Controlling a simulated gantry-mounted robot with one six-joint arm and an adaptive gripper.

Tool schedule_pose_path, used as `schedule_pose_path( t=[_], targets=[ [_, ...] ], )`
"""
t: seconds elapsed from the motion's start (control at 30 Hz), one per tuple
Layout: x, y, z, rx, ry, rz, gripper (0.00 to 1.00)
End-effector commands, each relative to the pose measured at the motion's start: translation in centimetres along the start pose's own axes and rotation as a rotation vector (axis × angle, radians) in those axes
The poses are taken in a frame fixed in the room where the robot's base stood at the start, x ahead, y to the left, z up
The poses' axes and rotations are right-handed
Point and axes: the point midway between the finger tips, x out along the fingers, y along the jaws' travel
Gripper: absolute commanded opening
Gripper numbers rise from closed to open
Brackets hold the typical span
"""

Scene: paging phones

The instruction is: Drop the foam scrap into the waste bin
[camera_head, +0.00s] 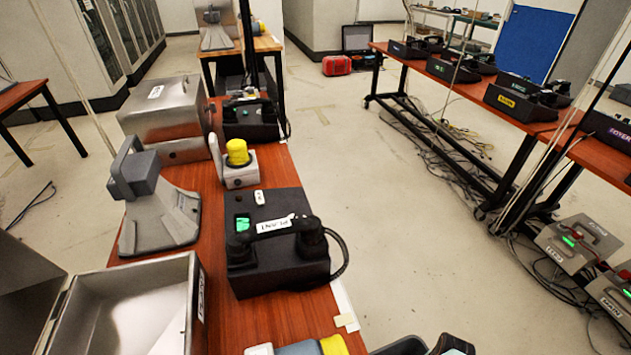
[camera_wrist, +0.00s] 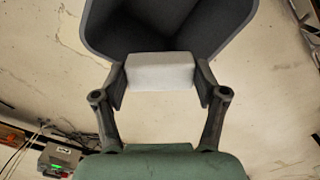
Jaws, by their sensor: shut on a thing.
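The foam scrap (camera_wrist: 160,72) is a pale grey-white block in the wrist view. My gripper (camera_wrist: 160,84) is shut on it, with one dark finger pressed on each end. The waste bin (camera_wrist: 98,38) is a dark grey, open container at the top of the wrist view, partly cut off by the frame. The foam overlaps the bin's near rim in this view; its height over the bin is hard to tell. In the head view, a dark curved edge at the bottom (camera_head: 400,346) looks like the bin's rim. The foam does not show there.
A red-brown table (camera_head: 245,318) at left carries a black phone (camera_head: 280,265), an open metal box (camera_head: 130,300), a grey stand (camera_head: 160,215) and a yellow-topped button (camera_head: 238,155). Another phone table (camera_head: 455,95) stands at right, with cables beneath. Pale floor lies between them.

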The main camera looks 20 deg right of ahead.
Motion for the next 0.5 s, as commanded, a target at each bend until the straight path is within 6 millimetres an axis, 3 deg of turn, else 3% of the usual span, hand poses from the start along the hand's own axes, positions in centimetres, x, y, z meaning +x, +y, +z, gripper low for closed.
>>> schedule_pose_path(
  t=[0.07,0.33,0.5],
  targets=[
    [1.8,0.8,0.1,0.017,0.000,0.000,0.58],
    [2.2,1.2,0.3,0.027,0.001,0.000,0.58],
    [3.8,1.2,0.3,0.026,0.000,0.000,0.58]
  ],
)
